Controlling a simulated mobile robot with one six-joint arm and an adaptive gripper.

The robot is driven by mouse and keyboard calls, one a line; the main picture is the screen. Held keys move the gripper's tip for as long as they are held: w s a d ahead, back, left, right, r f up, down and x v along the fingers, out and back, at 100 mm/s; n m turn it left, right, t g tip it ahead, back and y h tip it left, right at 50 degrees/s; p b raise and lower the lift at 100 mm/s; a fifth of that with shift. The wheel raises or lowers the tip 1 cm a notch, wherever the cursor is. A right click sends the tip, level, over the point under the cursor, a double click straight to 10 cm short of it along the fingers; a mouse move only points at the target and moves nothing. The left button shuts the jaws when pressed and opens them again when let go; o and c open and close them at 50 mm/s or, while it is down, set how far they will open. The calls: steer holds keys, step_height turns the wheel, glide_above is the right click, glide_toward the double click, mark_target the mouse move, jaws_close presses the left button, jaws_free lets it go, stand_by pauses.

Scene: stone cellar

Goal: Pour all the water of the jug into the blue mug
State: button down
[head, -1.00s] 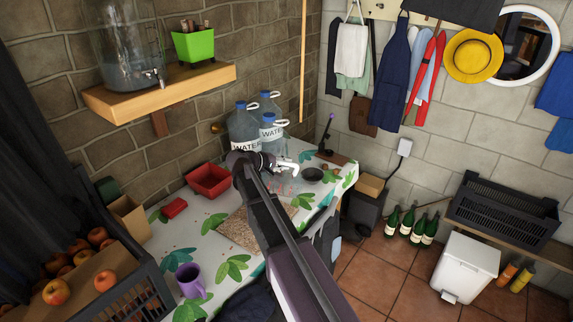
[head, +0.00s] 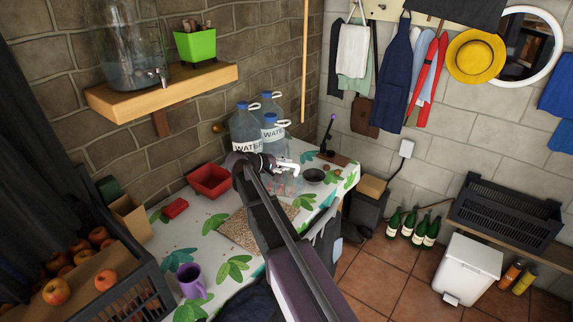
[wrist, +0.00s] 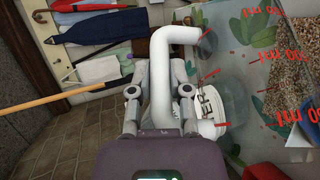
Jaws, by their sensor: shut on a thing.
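My gripper (head: 270,164) is shut on the white handle of a clear jug (head: 286,186) with red markings, towards the far end of the table. In the wrist view the gripper (wrist: 158,88) has its fingers on either side of the white handle, and the jug's clear wall (wrist: 250,80) with red print fills the right side. I cannot tell the water level, or whether the jug touches the table. A purple mug (head: 190,281) stands upright at the near left of the table, well away from my gripper.
Large water bottles (head: 245,130) stand just behind the jug. A dark bowl (head: 313,176) is to its right. A red bin (head: 210,180) and a cork mat (head: 240,232) lie between jug and mug. A crate of apples (head: 140,275) borders the mug's left.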

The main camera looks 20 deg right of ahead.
steer(key=shift+w+a+f+h+b, duration=0.1)
steer(key=shift+a+f+h+b, duration=0.15)
steer(key=shift+a+h+b, duration=0.6)
stand_by(1.1)
steer(key=shift+a+r+n+b, duration=0.1)
steer(key=shift+r+n+b, duration=0.15)
steer(key=shift+b, duration=0.2)
stand_by(0.8)
steer(key=shift+d+f+y, duration=0.2)
steer(key=shift+d+y, duration=0.05)
steer(key=shift+d, duration=0.05)
steer(key=shift+p, duration=0.3)
steer(key=shift+d+r+p, duration=0.25)
steer(key=shift+d+p, duration=0.1)
steer(key=shift+p, duration=0.2)
steer(key=shift+d+r+y+p, duration=0.1)
steer(key=shift+d+y+p, duration=0.2)
steer(key=shift+y+p, duration=0.15)
